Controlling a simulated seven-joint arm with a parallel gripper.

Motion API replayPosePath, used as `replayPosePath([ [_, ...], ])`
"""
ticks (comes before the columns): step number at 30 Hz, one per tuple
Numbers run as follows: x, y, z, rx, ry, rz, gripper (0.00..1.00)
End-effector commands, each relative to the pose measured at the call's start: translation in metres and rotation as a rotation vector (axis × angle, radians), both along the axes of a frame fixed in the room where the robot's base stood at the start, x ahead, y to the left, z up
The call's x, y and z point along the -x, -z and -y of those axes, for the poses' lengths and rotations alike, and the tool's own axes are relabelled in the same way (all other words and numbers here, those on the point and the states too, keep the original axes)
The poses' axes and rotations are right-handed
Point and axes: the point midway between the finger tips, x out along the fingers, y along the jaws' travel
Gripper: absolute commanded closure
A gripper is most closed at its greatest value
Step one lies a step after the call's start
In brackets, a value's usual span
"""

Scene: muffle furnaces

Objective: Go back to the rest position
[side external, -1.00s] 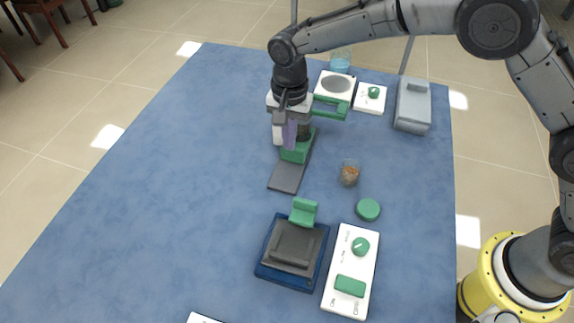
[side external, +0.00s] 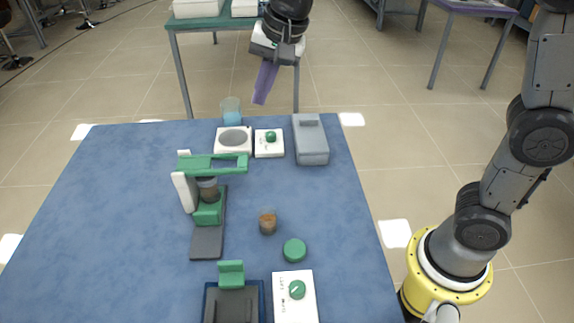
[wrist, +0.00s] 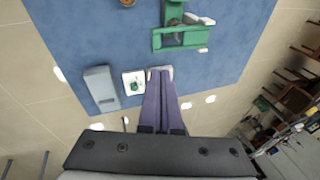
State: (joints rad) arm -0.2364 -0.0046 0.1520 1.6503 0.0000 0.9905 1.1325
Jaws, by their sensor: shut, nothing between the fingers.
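My gripper (side external: 264,84) is raised high above the far edge of the blue table in the side external view. Its purple fingers are together and hold nothing. In the wrist view the two fingers (wrist: 166,100) lie side by side, pointing toward the table. No object is in contact with the fingers in the side external view.
The blue table (side external: 130,220) holds a green and white stand (side external: 208,200), a grey box (side external: 310,140), a white plate device (side external: 233,140), a green-knobbed box (side external: 269,143), a brown-filled jar (side external: 268,222) and a green lid (side external: 294,250). The table's left side is clear.

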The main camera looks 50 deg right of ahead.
Motion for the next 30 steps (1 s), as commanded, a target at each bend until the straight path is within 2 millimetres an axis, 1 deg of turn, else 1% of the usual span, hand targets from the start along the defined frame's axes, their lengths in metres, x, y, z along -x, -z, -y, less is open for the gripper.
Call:
replayPosePath([
  [1,0.019,-0.014,0.016,0.007,-0.010,0.033,1.00],
  [3,0.045,-0.026,0.034,0.026,-0.039,0.071,1.00],
  [5,0.068,-0.033,0.047,0.048,-0.071,0.103,1.00],
  [6,0.085,-0.035,0.056,0.065,-0.095,0.123,1.00],
  [8,0.109,-0.037,0.067,0.094,-0.132,0.151,1.00],
  [9,0.125,-0.035,0.074,0.116,-0.162,0.166,1.00],
  [11,0.148,-0.031,0.082,0.150,-0.209,0.187,1.00],
  [12,0.163,-0.027,0.086,0.174,-0.242,0.198,1.00],
  [14,0.183,-0.018,0.091,0.212,-0.297,0.213,1.00],
  [15,0.195,-0.012,0.094,0.238,-0.336,0.219,1.00],
  [18,0.223,0.010,0.099,0.306,-0.455,0.220,1.00],
  [21,0.240,0.033,0.099,0.357,-0.583,0.197,1.00],
  [24,0.246,0.047,0.099,0.390,-0.691,0.168,1.00],
  [27,0.245,0.048,0.099,0.422,-0.762,0.171,1.00],
  [30,0.245,0.048,0.099,0.437,-0.797,0.174,1.00],
])
